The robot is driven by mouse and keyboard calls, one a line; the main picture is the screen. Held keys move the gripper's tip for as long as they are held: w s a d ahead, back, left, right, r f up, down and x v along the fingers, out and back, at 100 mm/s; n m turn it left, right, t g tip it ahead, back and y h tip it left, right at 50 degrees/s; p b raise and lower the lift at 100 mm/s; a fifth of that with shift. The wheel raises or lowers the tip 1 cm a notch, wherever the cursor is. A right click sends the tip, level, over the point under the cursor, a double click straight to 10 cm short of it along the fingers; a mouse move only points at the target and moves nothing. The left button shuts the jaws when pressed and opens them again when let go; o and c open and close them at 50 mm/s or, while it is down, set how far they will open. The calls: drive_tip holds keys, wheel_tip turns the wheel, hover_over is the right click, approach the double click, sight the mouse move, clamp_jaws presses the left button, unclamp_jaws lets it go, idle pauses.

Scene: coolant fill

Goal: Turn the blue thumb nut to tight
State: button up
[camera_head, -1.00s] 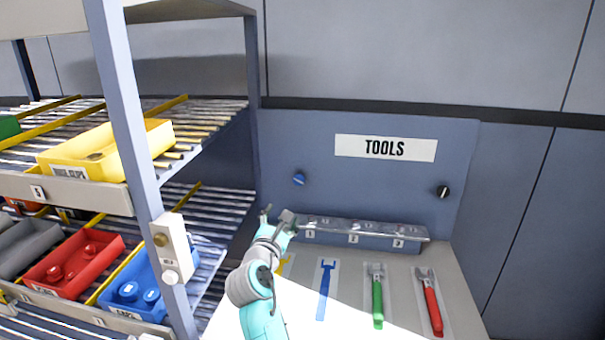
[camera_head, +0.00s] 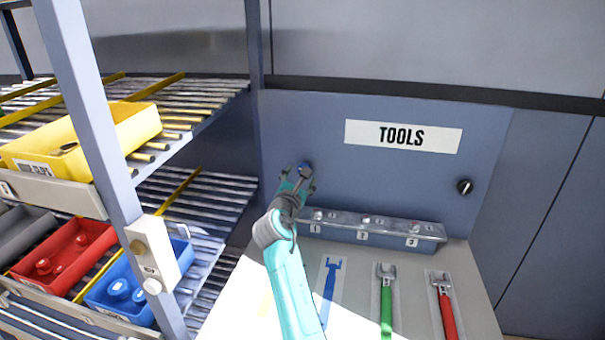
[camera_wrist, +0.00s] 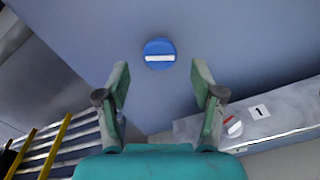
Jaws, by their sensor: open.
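The blue thumb nut (camera_wrist: 159,54) is on the blue-grey back panel, left of the TOOLS sign. In the wrist view it is a round blue knob with a white bar that lies nearly level. In the head view the nut (camera_head: 304,166) shows just beyond my fingertips and is partly hidden by them. My gripper (camera_head: 298,180) is open and empty. In the wrist view the gripper (camera_wrist: 160,82) has its two fingers apart, with the nut ahead, centred between them and slightly beyond the tips. I see no contact.
A black knob (camera_head: 465,186) is on the panel's right side. A clear-covered numbered box (camera_head: 372,230) runs along the panel's foot, close below my gripper. A shelf rack with bins (camera_head: 125,295) stands left.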

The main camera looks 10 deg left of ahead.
drive_tip(key=shift+w, duration=1.6)
drive_tip(key=c, duration=1.1)
